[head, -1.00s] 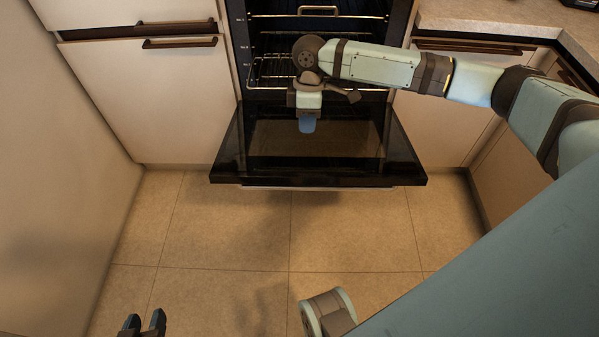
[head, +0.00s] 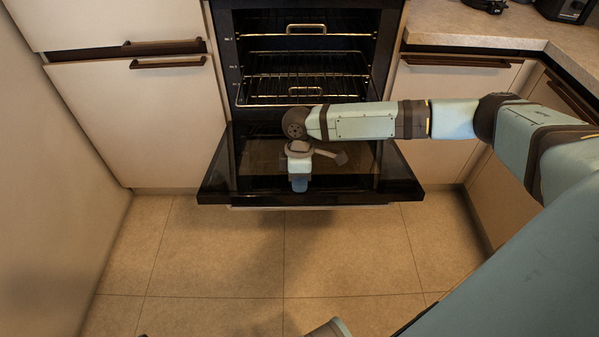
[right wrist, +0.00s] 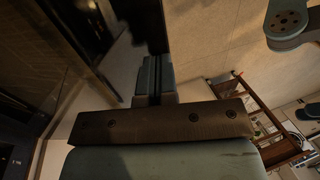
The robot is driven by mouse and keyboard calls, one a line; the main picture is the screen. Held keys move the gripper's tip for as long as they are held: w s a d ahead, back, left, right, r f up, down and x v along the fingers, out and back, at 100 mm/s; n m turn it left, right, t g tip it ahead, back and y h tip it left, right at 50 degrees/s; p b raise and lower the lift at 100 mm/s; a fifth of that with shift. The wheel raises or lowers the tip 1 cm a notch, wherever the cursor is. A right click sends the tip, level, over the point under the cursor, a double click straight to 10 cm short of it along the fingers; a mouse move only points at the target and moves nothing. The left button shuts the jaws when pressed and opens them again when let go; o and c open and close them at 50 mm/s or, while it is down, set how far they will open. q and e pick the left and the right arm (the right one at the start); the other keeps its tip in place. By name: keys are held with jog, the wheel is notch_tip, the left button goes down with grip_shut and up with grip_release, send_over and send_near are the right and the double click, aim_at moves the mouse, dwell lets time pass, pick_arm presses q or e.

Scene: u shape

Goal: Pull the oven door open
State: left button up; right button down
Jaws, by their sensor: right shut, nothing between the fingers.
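The oven door (head: 370,184) is a dark glass panel, hinged down and standing wide open in front of the oven (head: 305,22). My right gripper (head: 299,185) points down over the door's inner face, near its front edge. Its blue fingers are shut with nothing between them. The right wrist view shows the same shut fingers (right wrist: 153,78), with dark glass surfaces to their left. I cannot tell whether they touch the door. The door's handle is hidden from the head view. My left gripper is not clearly visible.
Wire racks (head: 300,88) sit inside the oven. Cream cabinets with dark handles (head: 168,62) flank it. A counter (head: 470,28) runs along the right. A cream panel (head: 50,190) stands at the left. The tiled floor (head: 240,250) before the door is clear.

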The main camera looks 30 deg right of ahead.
aim_at(300, 194)
jog(key=shift+f, duration=0.2)
jog(key=shift+s+a+f+p, duration=0.1)
jog(key=shift+f+p, duration=0.1)
jog(key=shift+p, duration=0.1)
jog(key=f, duration=0.1)
jog(key=p, duration=0.1)
jog(key=s+f+p, duration=0.1)
jog(key=shift+a+f+t, duration=0.3)
jog(key=shift+t, duration=0.1)
pick_arm(q)
jog(key=shift+s+a+f+g, duration=0.25)
jog(key=shift+a+f+g, duration=0.05)
jog(key=shift+a+g, duration=0.15)
pick_arm(e)
jog(key=d+x, duration=0.1)
jog(key=x, duration=0.5)
jog(key=shift+a+f+h, duration=0.25)
jog(key=shift+a+h, duration=0.05)
jog(key=shift+a, duration=0.15)
jog(key=shift+s, duration=0.1)
